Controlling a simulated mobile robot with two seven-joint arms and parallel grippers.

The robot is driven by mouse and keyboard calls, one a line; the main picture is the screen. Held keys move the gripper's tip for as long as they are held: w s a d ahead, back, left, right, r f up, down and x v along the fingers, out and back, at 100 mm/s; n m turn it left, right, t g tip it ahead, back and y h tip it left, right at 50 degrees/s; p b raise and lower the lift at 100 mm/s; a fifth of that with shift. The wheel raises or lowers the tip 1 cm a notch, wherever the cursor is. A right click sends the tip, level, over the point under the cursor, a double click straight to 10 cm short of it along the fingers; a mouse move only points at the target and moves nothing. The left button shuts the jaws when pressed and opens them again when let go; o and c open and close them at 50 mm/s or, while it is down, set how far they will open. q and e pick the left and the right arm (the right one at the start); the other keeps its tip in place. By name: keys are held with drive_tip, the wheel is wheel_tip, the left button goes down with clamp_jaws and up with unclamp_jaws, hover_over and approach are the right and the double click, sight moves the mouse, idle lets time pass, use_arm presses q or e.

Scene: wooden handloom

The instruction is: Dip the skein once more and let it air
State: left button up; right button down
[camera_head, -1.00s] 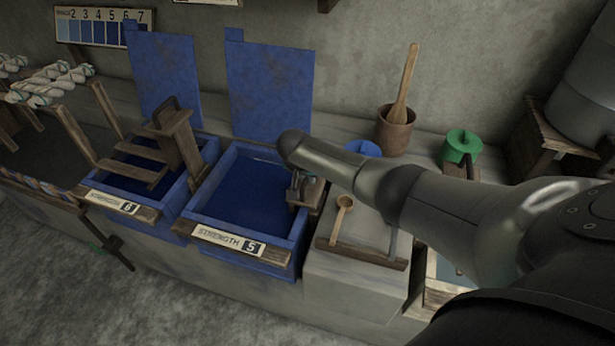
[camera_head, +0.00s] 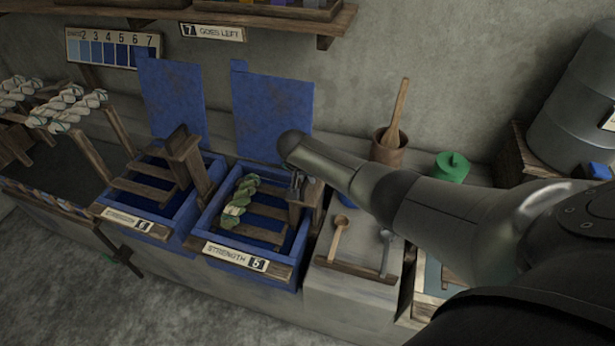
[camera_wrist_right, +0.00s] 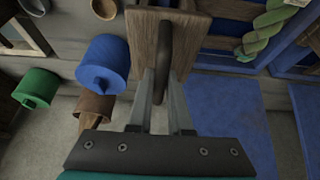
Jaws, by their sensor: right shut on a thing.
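The skein and slats show above the dark blue liquid. The skein also shows at the top right of the right wrist view (camera_wrist_right: 268,28). My right gripper (camera_head: 297,184) is at the vat's right side. In the right wrist view its fingers (camera_wrist_right: 160,82) are shut on the rack's dark upright handle (camera_wrist_right: 165,58), beside the rack's wooden end board (camera_wrist_right: 144,45). My left gripper is not in view.
A second blue vat (camera_head: 138,229) with its own rack stands left. Blue lids (camera_head: 272,110) stand upright behind the vats. To the right are a ladle (camera_head: 339,232), a mortar (camera_head: 389,150) and a green pot (camera_head: 452,168).

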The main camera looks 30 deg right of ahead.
drive_tip(key=shift+w+r+p, duration=0.1)
drive_tip(key=shift+r+p, duration=2.45)
drive_tip(key=shift+r, duration=0.35)
unclamp_jaws()
drive_tip(key=shift+f, duration=0.15)
wheel_tip(320, 180, up, 5)
drive_tip(key=p, duration=0.5)
wheel_tip(320, 180, up, 2)
drive_tip(key=shift+p, duration=0.45)
